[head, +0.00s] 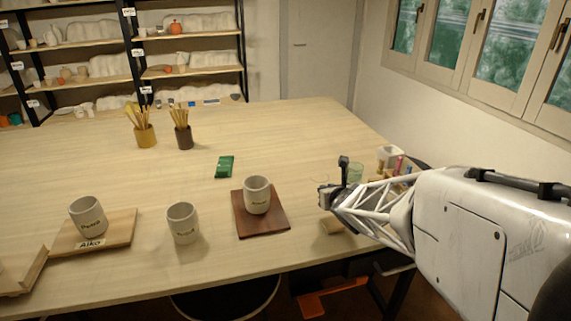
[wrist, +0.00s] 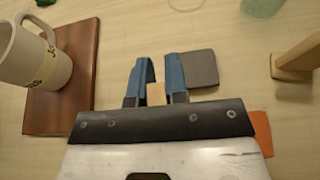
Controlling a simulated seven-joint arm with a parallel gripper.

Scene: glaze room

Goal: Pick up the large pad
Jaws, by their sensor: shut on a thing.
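My gripper (wrist: 156,92) has its two blue-sided fingers closed on a small tan thing (wrist: 155,95), of which only part shows between them. In the head view a tan, block-like thing (head: 332,226) shows just below my gripper (head: 325,196) and looks like the same one. A flat, dark grey square pad (wrist: 203,68) lies on the table just beyond the right finger in the wrist view. I cannot tell from the pictures which of these is the large pad. My arm hides much of this corner in the head view.
A mug (head: 257,195) stands on a brown board (head: 276,226) left of my gripper. A glass (head: 355,172) and a wooden piece (wrist: 295,62) are close on the right. The table's front edge is near. The middle holds a green packet (head: 225,166) and open space.

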